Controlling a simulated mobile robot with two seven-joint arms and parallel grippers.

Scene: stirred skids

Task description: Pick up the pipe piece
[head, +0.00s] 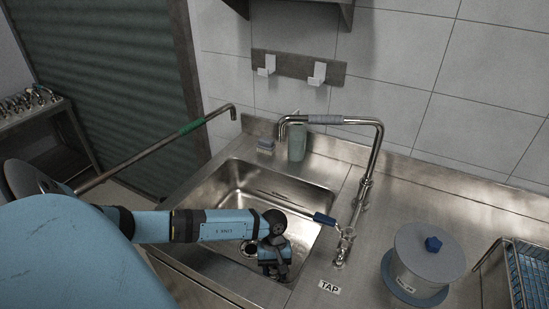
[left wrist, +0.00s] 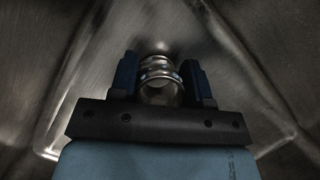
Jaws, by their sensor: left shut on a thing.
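The pipe piece (left wrist: 161,82) is a short, shiny metal ring-like tube with raised bands. In the left wrist view it sits between the two dark blue fingers of my left gripper (left wrist: 161,78), which is shut on it. In the head view my left gripper (head: 275,268) points down over the front right part of the steel sink (head: 215,205). The pipe piece is hidden behind the gripper there. The sink's metal surface fills the background of the left wrist view. I cannot tell whether the piece touches the sink. My right gripper is not in view.
A tall tap (head: 374,165) with a blue-handled lever (head: 324,219) stands right of the sink. A lidded round container (head: 425,262) and a wire rack (head: 515,275) are farther right. A green bottle (head: 297,142) stands behind the sink. A long green-banded metal pipe (head: 150,153) crosses at left.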

